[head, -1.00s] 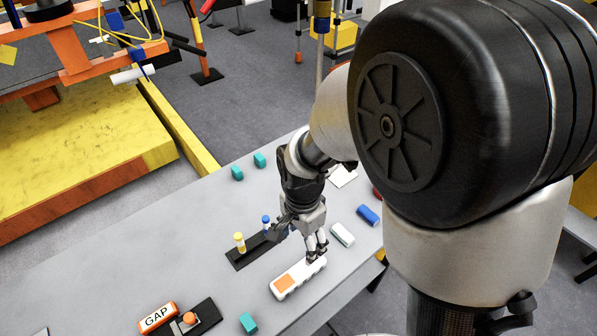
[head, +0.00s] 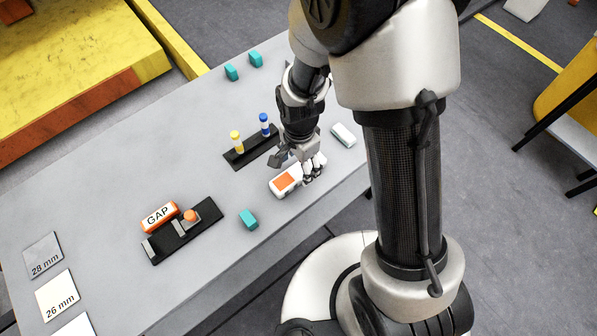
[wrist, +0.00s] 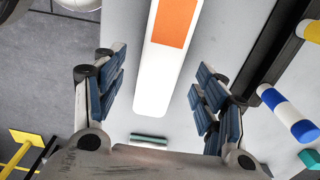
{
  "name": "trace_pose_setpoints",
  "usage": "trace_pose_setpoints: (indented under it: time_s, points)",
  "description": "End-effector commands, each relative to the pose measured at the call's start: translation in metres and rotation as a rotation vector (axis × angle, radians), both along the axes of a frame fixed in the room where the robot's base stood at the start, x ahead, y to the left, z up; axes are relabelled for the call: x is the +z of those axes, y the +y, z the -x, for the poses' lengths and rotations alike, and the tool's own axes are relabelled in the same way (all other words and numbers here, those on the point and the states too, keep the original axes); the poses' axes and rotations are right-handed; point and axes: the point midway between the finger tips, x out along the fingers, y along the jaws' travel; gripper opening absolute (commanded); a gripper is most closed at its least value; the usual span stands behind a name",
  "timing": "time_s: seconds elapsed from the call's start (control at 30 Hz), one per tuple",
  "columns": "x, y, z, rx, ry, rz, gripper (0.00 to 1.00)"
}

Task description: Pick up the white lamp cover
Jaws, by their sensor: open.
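A long white piece with an orange patch (head: 285,180) lies on the grey table in the head view. It also fills the upper middle of the wrist view (wrist: 160,80). A smaller plain white block (head: 343,135) lies further right on the table. The frames do not show for sure which of the two is the lamp cover. My gripper (head: 313,178) is low over the right end of the orange-patched piece. In the wrist view my open gripper (wrist: 160,65) has one finger on each side of that end, with gaps; contact is not visible.
A black holder (head: 236,160) with yellow and blue capped pegs stands close behind the gripper. A teal block (head: 248,219) lies in front. The table's front edge is close.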

Motion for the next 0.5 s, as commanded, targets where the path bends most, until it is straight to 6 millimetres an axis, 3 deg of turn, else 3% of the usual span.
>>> trace_pose_setpoints:
  time_s: [0.2,0.5]
  points:
    - [-0.037,0.002,0.001,0.000,0.004,0.001,0.65]
    - [-0.039,0.002,0.000,0.000,0.001,0.001,0.63]
